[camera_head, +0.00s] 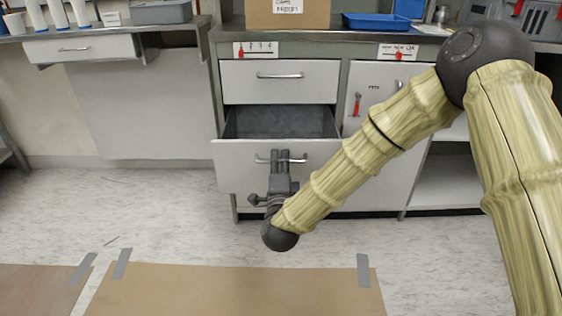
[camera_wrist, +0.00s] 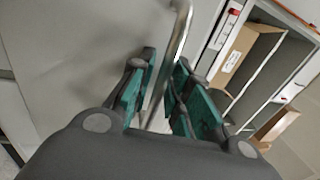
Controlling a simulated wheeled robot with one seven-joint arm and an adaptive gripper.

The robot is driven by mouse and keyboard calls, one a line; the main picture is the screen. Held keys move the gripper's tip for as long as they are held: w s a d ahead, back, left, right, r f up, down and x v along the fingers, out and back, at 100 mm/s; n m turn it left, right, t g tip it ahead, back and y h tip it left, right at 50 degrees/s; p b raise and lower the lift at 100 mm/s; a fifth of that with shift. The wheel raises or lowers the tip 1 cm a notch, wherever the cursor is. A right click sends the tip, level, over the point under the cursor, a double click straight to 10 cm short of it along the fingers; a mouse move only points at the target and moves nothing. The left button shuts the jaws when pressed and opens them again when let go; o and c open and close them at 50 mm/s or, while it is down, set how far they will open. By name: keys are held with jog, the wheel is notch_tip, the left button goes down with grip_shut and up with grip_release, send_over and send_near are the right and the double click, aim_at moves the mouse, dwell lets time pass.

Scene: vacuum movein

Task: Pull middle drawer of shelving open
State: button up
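The shelving is a grey cabinet with a shut top drawer (camera_head: 280,82) and a middle drawer (camera_head: 228,165) below it. The middle drawer stands pulled out, and its empty-looking grey inside (camera_head: 280,122) shows from above. Its metal bar handle (camera_head: 298,160) also shows in the wrist view (camera_wrist: 182,32). My gripper (camera_head: 280,155) is at the middle of this handle, fingers pointing at the drawer front. In the wrist view, the bar runs between the two teal-padded fingers (camera_wrist: 167,75), which look closed around it. Pad contact is partly hidden.
A cupboard door (camera_head: 378,100) with a red-tagged lock is right of the drawers, beside an open shelf (camera_head: 450,185). A cardboard box (camera_head: 287,12) and blue tray (camera_head: 375,22) stand on the counter. The floor in front is clear, with taped brown sheets (camera_head: 235,290).

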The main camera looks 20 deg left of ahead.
jog(key=shift+s, duration=0.1)
jog(key=v, duration=1.1)
jog(key=shift+s, duration=0.4)
jog(key=shift+d+f, duration=0.1)
jog(key=shift+d, duration=0.05)
jog(key=s+d+f+n+g+p, duration=0.1)
jog(key=s+d+f+n+g, duration=0.3)
jog(key=f, duration=0.5)
jog(key=s+d+f+n+g+h+p, duration=0.1)
jog(key=d+f+n+g, duration=0.15)
jog(key=d+f, duration=0.45)
jog(key=s+d+f+n+g+p, duration=0.1)
jog(key=s+d+f+n+g, duration=0.3)
jog(key=f, duration=0.6)
jog(key=s+d+f+n+g+h+p, duration=0.15)
jog(key=s+d+f+g, duration=0.3)
jog(key=s+d, duration=0.75)
jog(key=s+d+f+n+g+h+p, duration=0.1)
jog(key=s+d+f+n+g+h, duration=0.3)
jog(key=s+d, duration=0.7)
notch_tip(320, 180, up, 37)
jog(key=m+y+p, duration=0.1)
jog(key=p, duration=3.6)
jog(key=shift+g, duration=0.3)
jog(key=shift+a, duration=0.15)
